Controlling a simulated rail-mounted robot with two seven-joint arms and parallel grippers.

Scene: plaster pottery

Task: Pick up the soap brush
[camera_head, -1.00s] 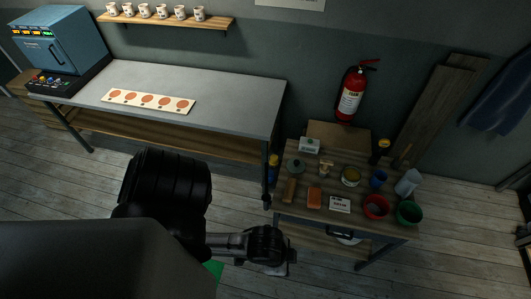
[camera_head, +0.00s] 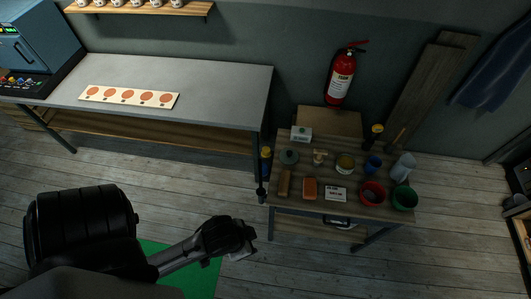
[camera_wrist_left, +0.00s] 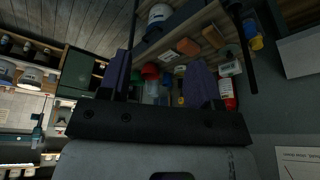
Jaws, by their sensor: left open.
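A small beige upright item (camera_head: 320,157) stands among the goods on the small wooden table (camera_head: 290,208). It may be the soap brush, but it is too small to be sure. My left gripper (camera_head: 244,252) is in front of the table's near left corner, apart from everything on it. In the left wrist view its two fingers (camera_wrist_left: 163,75) are spread with nothing held between them. Table goods appear beyond the fingers in that view. My right gripper is not in view.
The table also holds an orange block (camera_head: 309,188), a brown roller-like piece (camera_head: 284,183), a tin (camera_head: 345,164), a red bucket (camera_head: 372,193), a green bucket (camera_head: 405,198) and a blue cup (camera_head: 372,166). A long workbench (camera_head: 220,95) stands left. Floor in front is free.

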